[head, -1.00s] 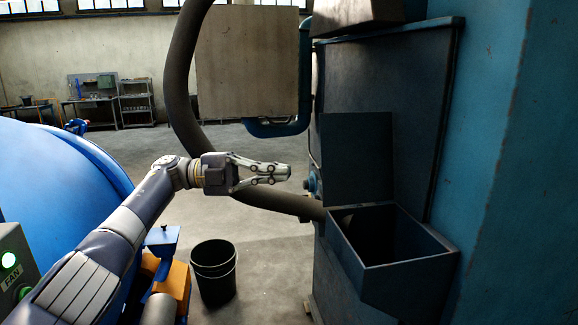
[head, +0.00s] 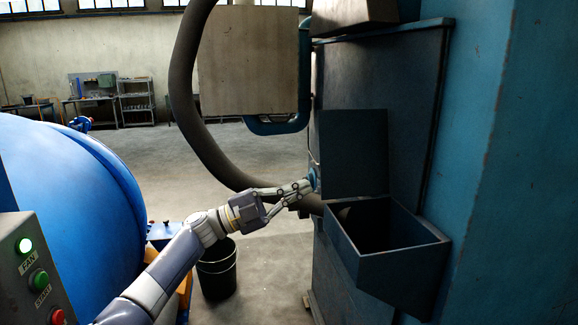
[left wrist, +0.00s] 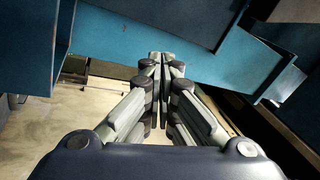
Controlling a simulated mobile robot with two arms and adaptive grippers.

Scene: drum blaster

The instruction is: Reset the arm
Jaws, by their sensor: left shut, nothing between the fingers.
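My left gripper (head: 303,186) is shut and empty in the head view. Its fingertips are at a round blue knob (head: 314,178) on the side of the blue machine (head: 345,270); I cannot tell whether they touch it. In the left wrist view the closed fingers (left wrist: 160,58) point toward blue machine panels, with nothing between them. My right gripper is not in view.
An open dark bin (head: 395,255) juts from the machine on the right. A black bucket (head: 217,272) stands on the floor below my arm. A large blue drum (head: 70,195) and a control panel (head: 35,265) are at left. A thick hose (head: 190,110) hangs behind.

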